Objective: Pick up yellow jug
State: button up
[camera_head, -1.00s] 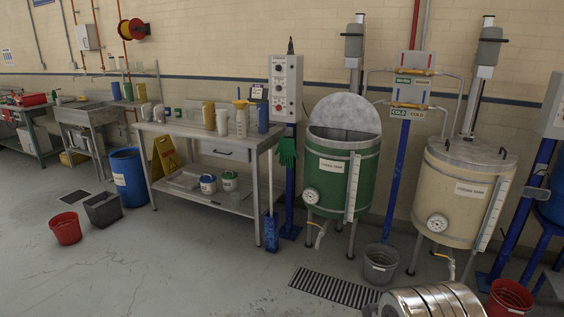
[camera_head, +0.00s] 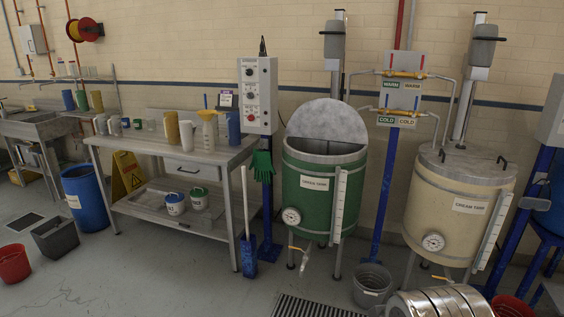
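A mustard-yellow jug (camera_head: 172,129) stands upright on the steel worktable (camera_head: 150,147), left of a white jug (camera_head: 187,137). A pale vessel with a yellow funnel-like top (camera_head: 208,129) stands right of the white jug. A blue jug (camera_head: 233,128) stands at the table's right end. Another mustard-yellow jug (camera_head: 97,101) stands farther left, near the sink, beside green and blue ones. I cannot tell which yellow jug the task means. My gripper is not in view; a ribbed metal part of mine shows at the bottom right.
A green tank (camera_head: 318,200) with a raised lid and a cream tank (camera_head: 452,215) stand right of the table. A blue drum (camera_head: 86,203), yellow floor sign (camera_head: 128,175), grey bin (camera_head: 56,237) and red bucket (camera_head: 14,263) stand left. Floor in front of the table looks clear.

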aim_at(170, 120)
jog(key=z, duration=0.15)
jog(key=i, duration=1.25)
jog(key=z, duration=0.1)
